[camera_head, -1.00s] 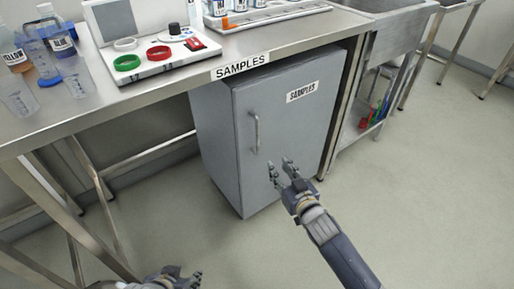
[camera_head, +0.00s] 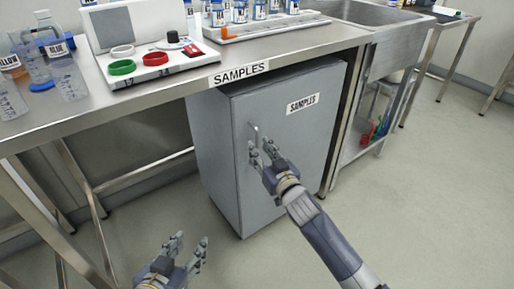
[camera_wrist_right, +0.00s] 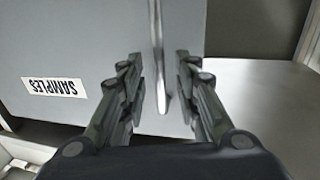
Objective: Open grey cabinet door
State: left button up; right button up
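The grey cabinet (camera_head: 290,140) stands under the steel table, its door closed, with a SAMPLES label on it. Its vertical handle (camera_head: 254,134) is on the door's left side; my right gripper hides the lower part. My right gripper (camera_head: 262,154) is open in front of the handle. In the right wrist view the handle (camera_wrist_right: 158,60) runs between the two open fingers (camera_wrist_right: 160,88), with gaps on both sides. My left gripper (camera_head: 190,250) is open and empty, low in front of the table, away from the cabinet.
The steel table (camera_head: 150,98) above carries bottles, beakers, a white device (camera_head: 150,60) with coloured rings, and a vial rack (camera_head: 265,28). Table legs (camera_head: 85,190) stand left of the cabinet. A sink unit (camera_head: 385,60) stands at right. The floor in front is clear.

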pick_arm(q)
jog(key=shift+w+d+r+t+h+b, duration=0.1)
jog(key=shift+w+d+r+t, duration=0.1)
jog(key=shift+w+r+t, duration=0.3)
jog(key=shift+w+d+r+t+h+b, duration=0.15)
jog(key=shift+w+r+t, duration=0.1)
jog(key=shift+r, duration=0.5)
jog(key=shift+w+d+r+t+h+b, duration=0.1)
jog(key=shift+w+d+r+t, duration=0.1)
jog(key=shift+w+r+t, duration=0.3)
pick_arm(e)
jog(key=shift+x, duration=1.4)
pick_arm(q)
jog(key=shift+s+r, duration=0.1)
jog(key=shift+s, duration=0.05)
pick_arm(e)
grip_shut()
